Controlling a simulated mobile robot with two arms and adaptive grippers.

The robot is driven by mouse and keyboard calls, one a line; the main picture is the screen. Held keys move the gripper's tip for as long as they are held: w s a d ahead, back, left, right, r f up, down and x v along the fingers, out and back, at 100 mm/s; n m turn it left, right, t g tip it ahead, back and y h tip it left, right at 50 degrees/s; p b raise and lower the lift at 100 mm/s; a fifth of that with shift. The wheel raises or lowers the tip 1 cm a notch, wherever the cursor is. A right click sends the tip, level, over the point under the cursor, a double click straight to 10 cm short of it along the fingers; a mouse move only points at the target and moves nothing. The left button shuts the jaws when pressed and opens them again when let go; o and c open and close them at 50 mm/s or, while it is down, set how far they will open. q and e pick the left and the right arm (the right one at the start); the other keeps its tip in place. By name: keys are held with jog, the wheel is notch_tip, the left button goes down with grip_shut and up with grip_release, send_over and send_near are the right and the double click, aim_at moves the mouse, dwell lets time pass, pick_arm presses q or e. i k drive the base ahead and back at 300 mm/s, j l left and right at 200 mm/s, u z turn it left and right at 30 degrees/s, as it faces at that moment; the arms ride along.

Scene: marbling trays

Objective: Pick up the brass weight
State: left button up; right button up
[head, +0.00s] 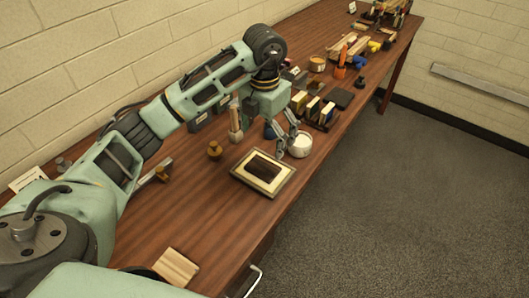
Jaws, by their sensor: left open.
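A small brass weight (215,150) with a knob on top stands upright on the wooden table, left of the framed tray. Another small brass-coloured piece (162,174) sits farther left, close to my arm. My left gripper (287,151) is open and points down above the tray's far right corner, beside a white tub. It is well to the right of the brass weight and apart from it. I cannot tell whether anything lies between its fingers. My right gripper is not in view.
The framed tray (246,180) with a dark middle lies near the table's front edge. The white tub (300,145) stands beside it. Several bottles, blocks and tools crowd the far table. A ridged wooden block (176,266) lies nearer. The table (190,215) between is clear.

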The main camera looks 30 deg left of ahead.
aim_at(215, 151)
jog(key=k+l, duration=0.8)
jog(key=l, duration=0.15)
